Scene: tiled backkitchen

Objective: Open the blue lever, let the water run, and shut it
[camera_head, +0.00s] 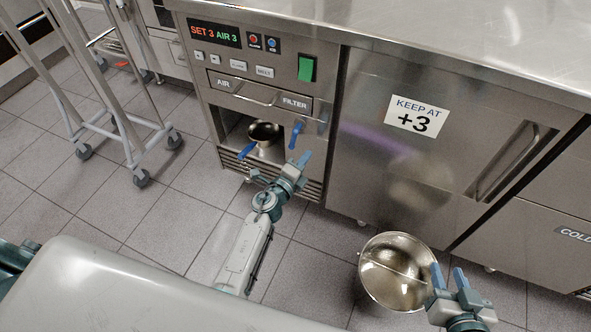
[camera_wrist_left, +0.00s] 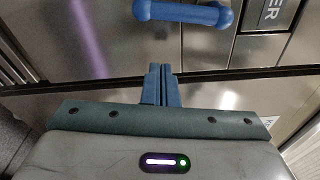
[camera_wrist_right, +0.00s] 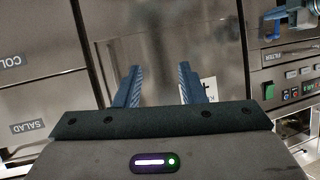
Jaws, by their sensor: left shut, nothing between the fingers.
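A blue lever (camera_head: 296,133) hangs on the machine front below the filter drawer, pointing down. In the left wrist view a blue bar (camera_wrist_left: 183,13), apparently this lever, lies across the top, apart from my fingertips. A second blue handle (camera_head: 248,151) sits lower left by a small metal valve. My left gripper (camera_head: 304,158) is shut and empty, just below and right of the hanging lever; its closed fingers show in the left wrist view (camera_wrist_left: 160,70). My right gripper (camera_head: 448,275) is open and empty beside the steel bowl. No running water is visible.
A metal pot (camera_head: 264,133) stands in the machine's recess. A steel bowl (camera_head: 397,250) is low in front of the cabinet door (camera_head: 375,165). A wheeled rack (camera_head: 115,130) stands at the left. Tiled floor (camera_head: 195,215) is clear between.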

